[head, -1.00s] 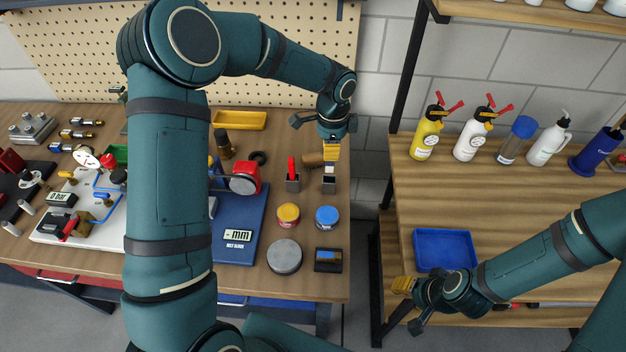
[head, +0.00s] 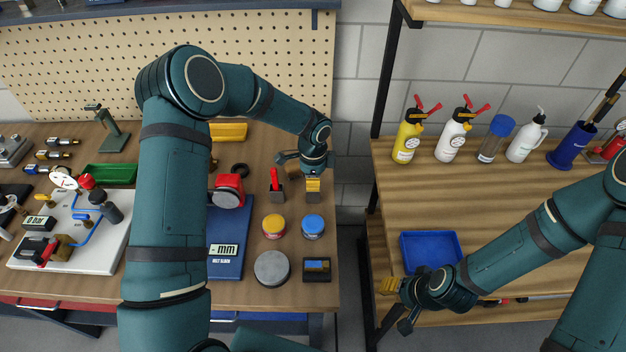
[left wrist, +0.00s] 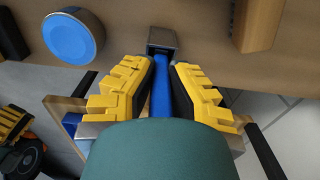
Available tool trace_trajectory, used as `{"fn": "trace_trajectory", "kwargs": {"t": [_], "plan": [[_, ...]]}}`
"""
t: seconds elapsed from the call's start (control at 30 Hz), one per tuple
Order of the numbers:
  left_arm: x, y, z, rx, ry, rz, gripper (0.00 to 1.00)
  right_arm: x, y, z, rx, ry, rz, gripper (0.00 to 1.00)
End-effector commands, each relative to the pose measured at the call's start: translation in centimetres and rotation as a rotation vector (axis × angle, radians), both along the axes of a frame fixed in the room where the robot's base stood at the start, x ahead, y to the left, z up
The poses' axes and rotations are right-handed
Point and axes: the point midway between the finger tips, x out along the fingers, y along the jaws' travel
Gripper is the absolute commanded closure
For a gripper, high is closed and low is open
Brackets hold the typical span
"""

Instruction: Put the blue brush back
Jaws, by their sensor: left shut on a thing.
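My left gripper (head: 313,183) is shut on the blue brush (left wrist: 160,92), whose blue handle shows between the yellow fingers in the left wrist view. A small dark square cup (left wrist: 163,38) is right at the brush's end; I cannot tell how far the brush is inside it. In the head view the cup (head: 312,197) is just below the fingers, and the brush is hidden there. A similar cup with a red-handled brush (head: 275,180) stands to its left. My right gripper (head: 392,287) is by the front of the shelf; its finger opening is unclear.
A yellow-lidded tin (head: 273,226), a blue-lidded tin (head: 313,226), a grey disc (head: 272,268) and a dark box (head: 317,269) stand in front of the cups. A gap separates the bench from the shelf, which holds a blue tray (head: 431,249) and several bottles.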

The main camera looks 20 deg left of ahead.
Motion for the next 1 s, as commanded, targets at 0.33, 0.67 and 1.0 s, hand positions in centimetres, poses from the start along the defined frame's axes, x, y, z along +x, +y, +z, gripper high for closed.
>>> {"fn": "trace_trajectory", "kwargs": {"t": [0.33, 0.67, 1.0], "plan": [[0.0, 0.0, -0.4, 0.000, -0.001, 0.001, 1.00, 0.0, 0.0, -0.5, -0.001, 0.000, 0.000, 0.53], [0.0, 0.0, -0.3, 0.000, 0.000, 0.001, 0.66, 0.0, 0.0, -0.3, -0.001, 0.000, 0.000, 0.53], [0.1, 0.1, 3.2, 0.000, -0.005, 0.003, 0.66, 0.0, 0.0, 0.1, 0.000, 0.000, 0.000, 0.53]]}}
